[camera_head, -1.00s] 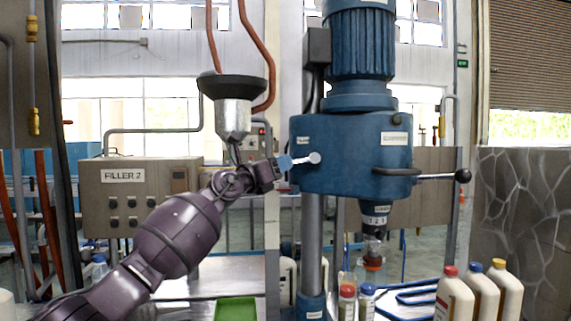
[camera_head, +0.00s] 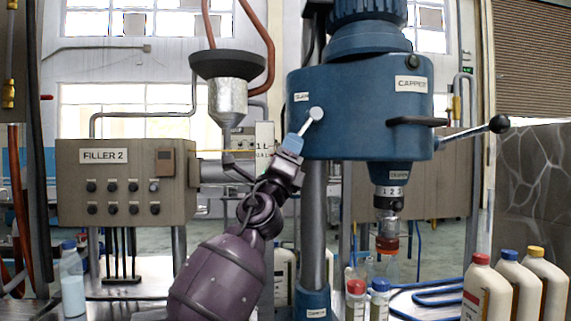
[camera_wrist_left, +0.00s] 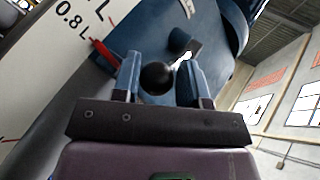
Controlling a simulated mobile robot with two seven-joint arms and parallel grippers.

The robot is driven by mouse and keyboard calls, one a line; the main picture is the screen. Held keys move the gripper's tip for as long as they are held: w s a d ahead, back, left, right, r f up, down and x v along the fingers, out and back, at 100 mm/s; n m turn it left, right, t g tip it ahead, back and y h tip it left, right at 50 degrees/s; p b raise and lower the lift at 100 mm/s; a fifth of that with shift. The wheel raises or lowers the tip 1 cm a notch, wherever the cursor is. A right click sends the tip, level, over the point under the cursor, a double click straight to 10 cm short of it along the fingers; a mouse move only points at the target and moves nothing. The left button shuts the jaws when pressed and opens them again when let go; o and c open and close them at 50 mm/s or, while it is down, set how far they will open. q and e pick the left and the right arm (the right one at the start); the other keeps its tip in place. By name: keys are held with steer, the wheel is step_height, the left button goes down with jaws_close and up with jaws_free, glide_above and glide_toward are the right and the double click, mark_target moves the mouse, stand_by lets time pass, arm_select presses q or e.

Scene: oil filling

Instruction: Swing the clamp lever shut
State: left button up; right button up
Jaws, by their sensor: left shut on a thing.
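The clamp lever (camera_head: 315,114) is on the left side of the blue capper head (camera_head: 365,115). In the head view its pale round end and short stem show, and the stem slants down to the left. My left gripper (camera_head: 292,143) is at the lower end of this stem. In the left wrist view the lever's black ball knob (camera_wrist_left: 157,78) sits between the two blue fingers of my left gripper (camera_wrist_left: 158,82), which is shut on it. In the head view the fingers hide the knob. My right gripper is in neither view.
A filler with a funnel (camera_head: 226,65) and a control box (camera_head: 125,183) stands to the left. Bottles with coloured caps (camera_head: 515,285) stand at the lower right. A capper handle with a black ball (camera_head: 499,124) sticks out to the right. A bottle (camera_head: 387,262) is under the capper spindle.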

arm_select(q)
steer(key=shift+w+d+f+n+t+y+b, duration=0.2)
steer(key=shift+f+n+t+y+b, duration=0.25)
steer(key=shift+n+y, duration=0.3)
steer(key=shift+w+d+f+n+t+y+b, duration=0.1)
steer(key=shift+d+f+n+t+y+b, duration=0.1)
steer(key=shift+n+t+y+b, duration=0.45)
steer(key=shift+s+r+n+y, duration=0.1)
steer(key=shift+r+n+y, duration=0.2)
steer(key=shift+r+n, duration=0.1)
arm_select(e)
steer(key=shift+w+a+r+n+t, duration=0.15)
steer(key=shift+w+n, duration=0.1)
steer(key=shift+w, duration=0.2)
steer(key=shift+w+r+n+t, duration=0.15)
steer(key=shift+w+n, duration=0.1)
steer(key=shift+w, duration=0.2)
arm_select(q)
steer(key=o, duration=0.6)
steer(key=shift+d+f, duration=0.1)
steer(key=shift+d, duration=0.05)
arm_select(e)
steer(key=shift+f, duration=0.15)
